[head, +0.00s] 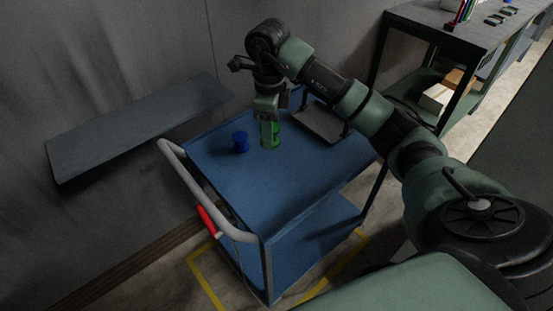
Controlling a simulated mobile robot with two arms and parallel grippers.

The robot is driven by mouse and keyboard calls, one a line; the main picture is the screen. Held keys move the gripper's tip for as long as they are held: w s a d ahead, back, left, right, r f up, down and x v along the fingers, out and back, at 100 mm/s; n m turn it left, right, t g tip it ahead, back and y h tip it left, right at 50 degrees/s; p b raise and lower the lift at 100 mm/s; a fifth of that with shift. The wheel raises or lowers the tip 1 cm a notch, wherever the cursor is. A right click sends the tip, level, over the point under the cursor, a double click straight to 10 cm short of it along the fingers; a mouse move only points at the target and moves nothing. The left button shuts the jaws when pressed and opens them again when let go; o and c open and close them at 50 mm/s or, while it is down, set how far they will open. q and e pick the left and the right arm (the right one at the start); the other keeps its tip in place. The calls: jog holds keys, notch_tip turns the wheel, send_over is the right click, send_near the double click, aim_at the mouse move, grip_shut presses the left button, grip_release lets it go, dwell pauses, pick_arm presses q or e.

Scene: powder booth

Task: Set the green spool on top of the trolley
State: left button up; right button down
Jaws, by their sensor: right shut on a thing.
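The blue trolley (245,190) stands in front of me, with a grey push handle on its left side. The green spool (270,134) is upright at the trolley's top, towards the back. My right gripper (269,118) points down and is shut on the spool's upper part. The spool's base looks at or just above the top surface; I cannot tell if it touches. My left gripper is not in view.
A blue spool (240,142) stands on the trolley just left of the green one. A dark grey tray-like thing (319,122) is at the trolley's back right. A grey wall shelf (135,130) is at left. A workbench (450,30) stands at upper right. The trolley's front top is clear.

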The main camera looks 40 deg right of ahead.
notch_tip(320, 180, down, 9)
jog(key=shift+r+p, duration=0.1)
jog(key=shift+p, duration=0.5)
notch_tip(320, 180, down, 5)
jog(key=shift+r+p, duration=0.2)
jog(key=shift+p, duration=0.1)
jog(key=shift+f, duration=0.25)
jog(key=c, duration=0.7)
grip_release()
